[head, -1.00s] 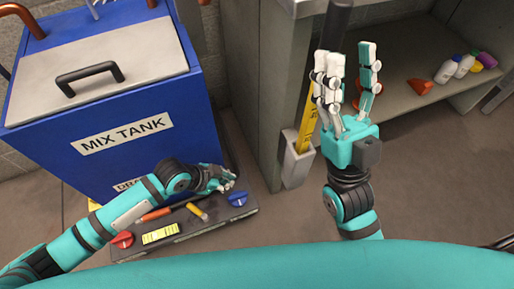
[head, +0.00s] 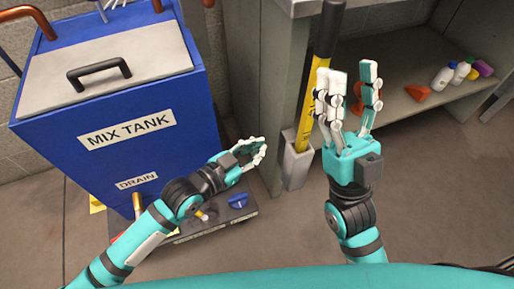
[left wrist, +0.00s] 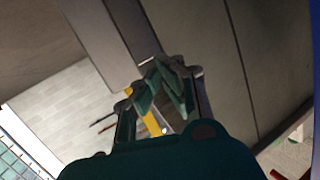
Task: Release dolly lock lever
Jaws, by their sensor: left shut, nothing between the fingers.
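The dolly base (head: 188,236) under the blue mix tank (head: 115,110) carries several small controls. An orange handle (head: 137,204) stands upright at its left, beside my left forearm. A short yellow lever with a pale tip (head: 203,215) and a blue knob (head: 238,201) show to the right. Which of these is the lock lever I cannot tell. My left gripper (head: 260,150) is shut and empty, raised above the right end of the dolly and apart from it; it also shows in the left wrist view (left wrist: 160,85). My right gripper (head: 350,90) is open and empty.
A yellow pole with a black end (head: 312,100) stands in a grey holder (head: 292,165) on the cabinet's side, close to both hands. A shelf (head: 410,115) holds bottles (head: 442,77) and an orange item (head: 417,92). The floor in front is clear.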

